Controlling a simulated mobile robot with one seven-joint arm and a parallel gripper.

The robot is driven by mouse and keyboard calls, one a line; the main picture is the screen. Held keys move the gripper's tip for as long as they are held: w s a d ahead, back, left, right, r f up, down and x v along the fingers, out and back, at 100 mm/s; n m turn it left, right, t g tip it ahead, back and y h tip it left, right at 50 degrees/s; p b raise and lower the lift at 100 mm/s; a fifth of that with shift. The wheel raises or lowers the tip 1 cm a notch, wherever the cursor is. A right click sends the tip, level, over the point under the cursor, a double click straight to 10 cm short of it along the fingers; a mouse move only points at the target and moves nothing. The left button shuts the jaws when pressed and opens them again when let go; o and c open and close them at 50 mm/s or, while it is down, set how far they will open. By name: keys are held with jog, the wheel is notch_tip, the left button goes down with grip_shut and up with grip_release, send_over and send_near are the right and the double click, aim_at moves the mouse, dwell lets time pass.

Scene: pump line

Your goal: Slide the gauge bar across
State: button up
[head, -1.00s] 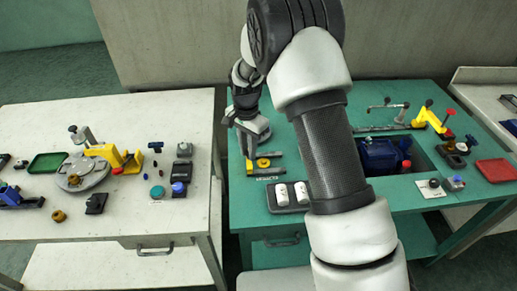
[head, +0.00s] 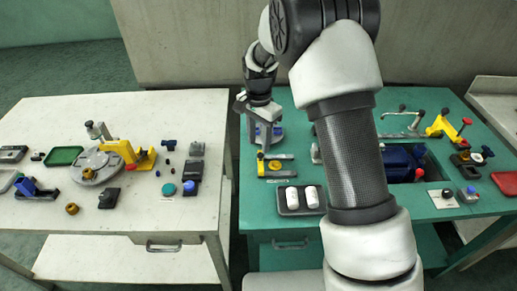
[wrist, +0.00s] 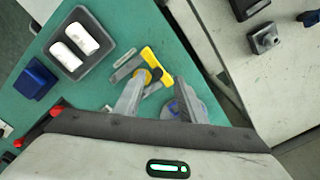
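The gauge fixture is on the green bench, with a yellow bar (head: 262,168) at its left end, grey strips and a round yellow piece (head: 275,166). In the wrist view the yellow bar (wrist: 149,57) has a dark end, and the round yellow piece (wrist: 143,76) is beside the left finger. I cannot tell for sure which part is the gauge bar. My gripper (wrist: 160,80) is open, with its two fingers spread and nothing seen held. In the head view my gripper (head: 264,122) is behind the fixture, over a grey and blue round part; its exact height is unclear.
A dark tray (head: 299,209) with two white cylinders is just in front of the fixture. A blue pump (head: 402,163) sits in a recess to the right, partly behind my arm. A white table (head: 120,225) with several parts stands left, across a gap.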

notch_tip(320, 180, up, 12)
jog(key=shift+p, duration=0.45)
jog(key=shift+r, duration=0.15)
notch_tip(320, 180, up, 11)
jog(key=n+t+p, duration=0.2)
jog(key=p, duration=0.1)
send_over(258, 154)
jog(key=s+d, duration=0.4)
jog(key=s, duration=0.2)
jog(key=s+d+r+n+t+p, duration=0.1)
jog(key=s+d+r+n, duration=0.1)
jog(key=s, duration=0.5)
jog(key=s+d+r+n+t+p, duration=0.1)
jog(key=s+d+r+n+p, duration=0.1)
jog(key=s, duration=0.6)
jog(key=s+d+r+n+t+p, duration=0.1)
jog(key=s+d+r+n+p, duration=0.1)
jog(key=s+r, duration=0.3)
jog(key=s+d+n, duration=0.1)
jog(key=s, duration=0.1)
jog(key=shift+s+d+t, duration=0.3)
jog(key=shift+s, duration=0.1)
